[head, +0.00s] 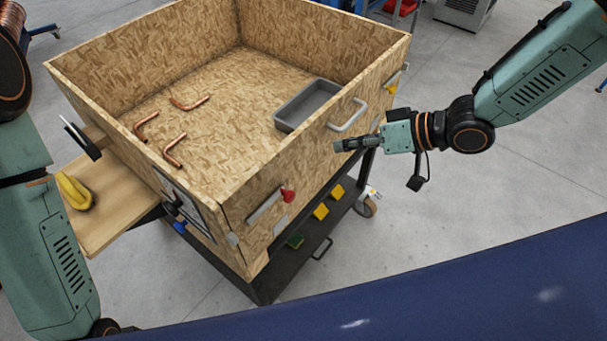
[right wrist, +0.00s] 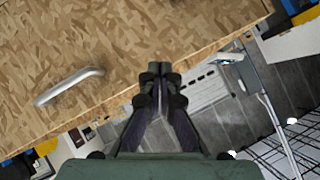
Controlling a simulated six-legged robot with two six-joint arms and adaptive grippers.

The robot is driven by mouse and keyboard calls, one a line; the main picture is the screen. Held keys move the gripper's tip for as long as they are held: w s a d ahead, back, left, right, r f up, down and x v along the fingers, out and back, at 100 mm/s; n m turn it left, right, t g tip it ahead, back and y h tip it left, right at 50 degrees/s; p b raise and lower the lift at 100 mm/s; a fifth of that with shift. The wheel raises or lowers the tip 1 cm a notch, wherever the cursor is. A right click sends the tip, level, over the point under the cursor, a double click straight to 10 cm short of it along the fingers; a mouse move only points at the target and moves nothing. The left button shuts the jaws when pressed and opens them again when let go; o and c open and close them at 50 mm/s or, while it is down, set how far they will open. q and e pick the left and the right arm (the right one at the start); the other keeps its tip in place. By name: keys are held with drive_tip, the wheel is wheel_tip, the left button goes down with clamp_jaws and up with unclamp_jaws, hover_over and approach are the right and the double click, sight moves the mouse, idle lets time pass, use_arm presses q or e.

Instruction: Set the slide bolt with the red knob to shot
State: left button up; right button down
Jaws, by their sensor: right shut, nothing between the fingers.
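The slide bolt (head: 264,206) is a pale metal bar on the front face of the chipboard crate (head: 323,66). Its red knob (head: 288,196) sits at the bar's right end. A pale plate (head: 280,226) is just below it. Whether the bolt enters a keeper is too small to tell. My right gripper (head: 340,146) is shut and empty, pointing left. In the head view it appears up and to the right of the red knob, apart from it. Its closed fingertips also show in the right wrist view (right wrist: 160,68), where no red knob shows.
A pale handle (head: 348,116) is on the crate wall near my right gripper; it also shows in the right wrist view (right wrist: 68,86). A blue knob (head: 180,228) and a yellow knob (head: 392,88) are elsewhere on the crate.

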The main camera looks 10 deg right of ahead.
drive_tip(key=shift+s+d+f+n+g+y, duration=0.1)
drive_tip(key=shift+s+f+n+g+y, duration=0.1)
drive_tip(key=shift+s+g, duration=0.35)
drive_tip(key=shift+s+d+f+n+g+y, duration=0.1)
drive_tip(key=shift+s+n+g, duration=0.1)
drive_tip(key=shift+s+g, duration=0.35)
drive_tip(key=shift+r, duration=0.1)
drive_tip(key=b, duration=0.3)
approach(289, 196)
drive_tip(key=w+a+f, duration=0.3)
drive_tip(key=w+a, duration=0.1)
drive_tip(key=shift+s+f, duration=0.15)
drive_tip(key=shift+f, duration=0.1)
